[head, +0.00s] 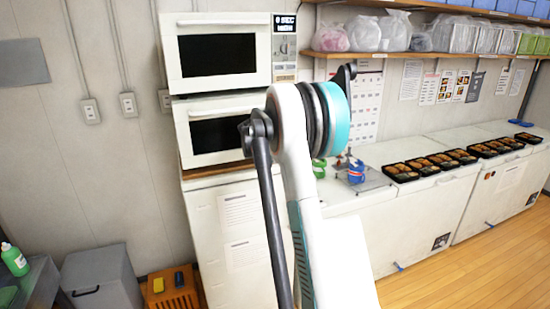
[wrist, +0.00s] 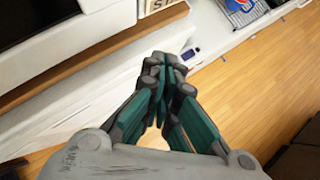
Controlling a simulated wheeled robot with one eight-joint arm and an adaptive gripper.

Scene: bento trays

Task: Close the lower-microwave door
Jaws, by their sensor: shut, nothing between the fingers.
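The lower microwave (head: 183,137) is white with a dark door window (head: 215,134), and stands under the upper microwave in the head view. My arm covers its right side, so I cannot tell whether its door is fully shut or slightly ajar. In the wrist view my gripper (wrist: 165,68) has its teal-and-grey fingers together at the tips and empty. A white front with a dark panel (wrist: 30,18), probably the microwave, fills the upper left of that view, apart from the fingers in the picture. My gripper is hidden behind my arm in the head view.
The upper microwave (head: 167,50) sits on top. A wooden board (wrist: 85,65) lies under the lower one, on a white cabinet (head: 205,225). White chest freezers (head: 405,215) with black food trays (head: 400,172) run to the right. A grey bin (head: 100,280) stands lower left. Wooden floor (head: 470,275) is clear at right.

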